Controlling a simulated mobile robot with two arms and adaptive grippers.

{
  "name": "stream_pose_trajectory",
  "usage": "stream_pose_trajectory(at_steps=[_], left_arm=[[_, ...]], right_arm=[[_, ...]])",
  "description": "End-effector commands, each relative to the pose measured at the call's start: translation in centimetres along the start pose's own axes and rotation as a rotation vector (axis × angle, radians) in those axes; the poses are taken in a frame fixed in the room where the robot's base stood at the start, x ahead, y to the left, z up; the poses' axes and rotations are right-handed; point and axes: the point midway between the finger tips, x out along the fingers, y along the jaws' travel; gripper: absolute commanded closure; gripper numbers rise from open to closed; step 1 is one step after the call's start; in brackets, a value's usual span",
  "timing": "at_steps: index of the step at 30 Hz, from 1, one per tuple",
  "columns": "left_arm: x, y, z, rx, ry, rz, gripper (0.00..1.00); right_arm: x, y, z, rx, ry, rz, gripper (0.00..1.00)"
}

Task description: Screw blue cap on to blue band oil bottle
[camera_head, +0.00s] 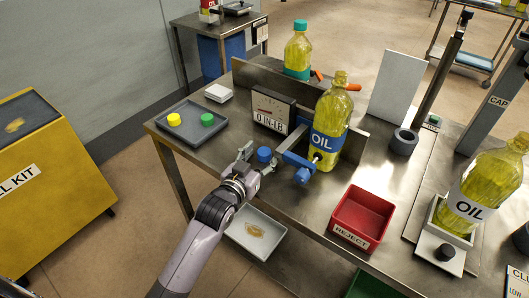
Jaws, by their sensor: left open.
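The blue band oil bottle (329,128) stands upright on the metal table, its neck (340,79) bare of a blue cap. A blue clamp (298,161) sits against its lower front. The blue cap (264,154) is left of the clamp, at the fingertips of my left gripper (257,158). The gripper is open around or just beside the cap; I cannot tell whether the fingers touch it. What lies under the cap is partly hidden by the gripper. My right gripper is not in view.
A grey tray (187,137) holds a yellow cap (174,120) and a green cap (207,119). A scale-like box (270,109) stands behind the blue cap. A red reject bin (347,229) is at the front. A green-capped bottle (298,50) stands behind; another oil bottle (490,180) is at right.

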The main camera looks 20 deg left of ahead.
Motion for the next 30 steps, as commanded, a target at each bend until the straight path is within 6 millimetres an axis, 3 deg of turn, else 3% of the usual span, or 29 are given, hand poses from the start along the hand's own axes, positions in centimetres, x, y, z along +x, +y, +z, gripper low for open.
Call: stream_pose_trajectory(at_steps=[8, 24, 30], left_arm=[[0.31, 0.02, 0.01, 0.000, 0.000, 0.000, 0.45], [0.28, 0.00, 0.01, 0.000, 0.000, 0.000, 0.81], [0.27, 0.00, 0.00, 0.000, 0.000, 0.000, 0.82]], right_arm=[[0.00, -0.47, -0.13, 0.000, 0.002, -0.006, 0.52], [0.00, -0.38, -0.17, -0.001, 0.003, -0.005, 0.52], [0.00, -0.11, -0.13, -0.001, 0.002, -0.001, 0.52]])
